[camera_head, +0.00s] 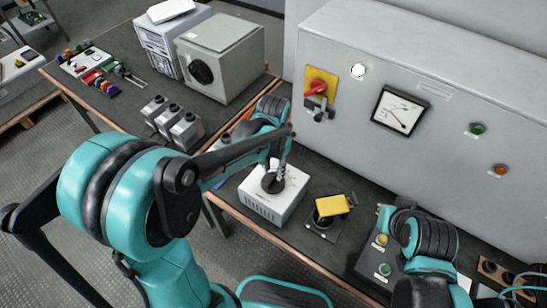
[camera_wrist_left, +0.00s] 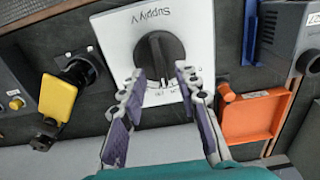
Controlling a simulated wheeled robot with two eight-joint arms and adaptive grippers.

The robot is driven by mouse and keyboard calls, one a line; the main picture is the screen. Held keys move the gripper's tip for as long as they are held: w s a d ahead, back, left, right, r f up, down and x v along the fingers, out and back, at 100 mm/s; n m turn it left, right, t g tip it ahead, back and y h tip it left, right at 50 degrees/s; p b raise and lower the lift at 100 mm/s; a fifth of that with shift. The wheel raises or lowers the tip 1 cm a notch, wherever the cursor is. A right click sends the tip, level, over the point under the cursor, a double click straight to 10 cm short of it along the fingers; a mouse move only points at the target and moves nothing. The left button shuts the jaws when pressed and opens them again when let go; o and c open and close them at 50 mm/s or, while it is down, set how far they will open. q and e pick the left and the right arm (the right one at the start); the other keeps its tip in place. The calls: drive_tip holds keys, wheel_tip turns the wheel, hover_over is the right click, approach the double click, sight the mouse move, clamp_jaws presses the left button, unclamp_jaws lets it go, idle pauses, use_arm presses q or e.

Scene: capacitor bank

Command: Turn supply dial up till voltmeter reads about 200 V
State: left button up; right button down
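The supply box (camera_head: 262,205) is white with a black round dial (camera_head: 272,183). In the left wrist view the dial (camera_wrist_left: 160,60) appears upside down, beside the printed words "Supply V". My left gripper (camera_wrist_left: 160,80) is open, its two fingers pointing at the dial and straddling its near edge; I cannot tell whether they touch it. In the head view my left gripper (camera_head: 277,163) is above the dial, partly hidden by my arm. My right gripper's fingers do not show.
A yellow-handled switch (camera_head: 334,206) stands right of the supply box. An orange tray (camera_wrist_left: 252,115) lies close to the left gripper. The cabinet (camera_head: 355,40) has a red rotary switch (camera_head: 317,87). Small grey units (camera_head: 170,120) stand further left on the bench.

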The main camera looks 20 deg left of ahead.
sight(270, 181)
use_arm(q)
wheel_tip(270, 181, up, 9)
drive_tip(key=shift+f, duration=0.1)
idle(4.7)
drive_tip(key=f+p, duration=0.1)
drive_tip(key=p, duration=0.1)
drive_tip(key=f+p, duration=0.1)
drive_tip(key=p, duration=0.1)
drive_tip(key=s+f+p, duration=0.1)
drive_tip(key=p, duration=0.1)
drive_tip(key=shift+s+a+f, duration=0.1)
drive_tip(key=shift+a+f, duration=0.15)
drive_tip(key=shift+f, duration=0.1)
drive_tip(key=f+b, duration=0.1)
drive_tip(key=f, duration=0.3)
drive_tip(key=f+b, duration=0.2)
drive_tip(key=f, duration=0.2)
drive_tip(key=shift+s+f, duration=0.2)
drive_tip(key=shift+f, duration=0.15)
clamp_jaws()
